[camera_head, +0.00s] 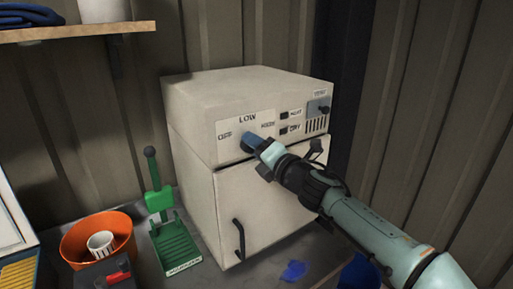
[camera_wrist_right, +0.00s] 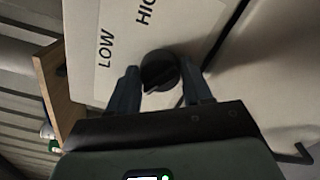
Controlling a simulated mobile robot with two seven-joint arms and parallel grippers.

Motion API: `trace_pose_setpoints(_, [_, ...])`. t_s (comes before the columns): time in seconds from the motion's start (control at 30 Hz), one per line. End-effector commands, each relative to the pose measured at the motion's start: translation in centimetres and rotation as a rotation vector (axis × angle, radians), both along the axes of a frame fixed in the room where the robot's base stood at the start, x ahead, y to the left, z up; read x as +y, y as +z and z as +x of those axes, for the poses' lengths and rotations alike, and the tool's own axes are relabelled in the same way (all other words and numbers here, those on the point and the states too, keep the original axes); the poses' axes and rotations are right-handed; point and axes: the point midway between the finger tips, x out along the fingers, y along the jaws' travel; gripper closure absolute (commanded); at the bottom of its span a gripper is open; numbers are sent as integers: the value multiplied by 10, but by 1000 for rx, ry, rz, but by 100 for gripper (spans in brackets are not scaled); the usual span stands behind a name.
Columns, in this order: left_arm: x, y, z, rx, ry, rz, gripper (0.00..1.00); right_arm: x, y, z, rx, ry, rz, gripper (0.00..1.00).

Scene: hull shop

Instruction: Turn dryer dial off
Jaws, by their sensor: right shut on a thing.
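The dryer (camera_head: 205,92) is a cream box on the bench, with a control panel across its upper front. The dial (camera_wrist_right: 160,71) is a dark round knob, seen in the wrist view between the two blue fingers of my right gripper (camera_wrist_right: 162,88). In the head view my right gripper (camera_head: 252,143) reaches the panel from the right and mostly hides the dial. LOW is printed above the dial, with small labels to its left and right. I cannot tell which label the dial points to. My left gripper is not in view.
A door handle (camera_head: 239,240) is on the dryer's lower front. HEAT and DRY switches and another knob (camera_head: 324,109) sit right of the dial. A green stand (camera_head: 175,243), an orange bowl (camera_head: 75,243) and a blue patch (camera_head: 293,270) are on the bench.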

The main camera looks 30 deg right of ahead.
Motion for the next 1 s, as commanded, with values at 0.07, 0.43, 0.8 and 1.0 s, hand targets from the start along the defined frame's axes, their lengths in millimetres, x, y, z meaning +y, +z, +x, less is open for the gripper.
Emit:
trace_pose_setpoints(0.07, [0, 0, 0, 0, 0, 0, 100, 0, 0, 0, -1, -1, -2, 81])
trace_pose_setpoints(0.43, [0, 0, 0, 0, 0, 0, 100, 0, 0, 0, -1, 1, 0, 25])
trace_pose_setpoints(0.8, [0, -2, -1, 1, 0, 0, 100, -4, 2, -48, -4, -2, 1, 25])
trace_pose_setpoints(1.0, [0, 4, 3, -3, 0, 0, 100, -9, 3, -93, -3, -4, 0, 25])
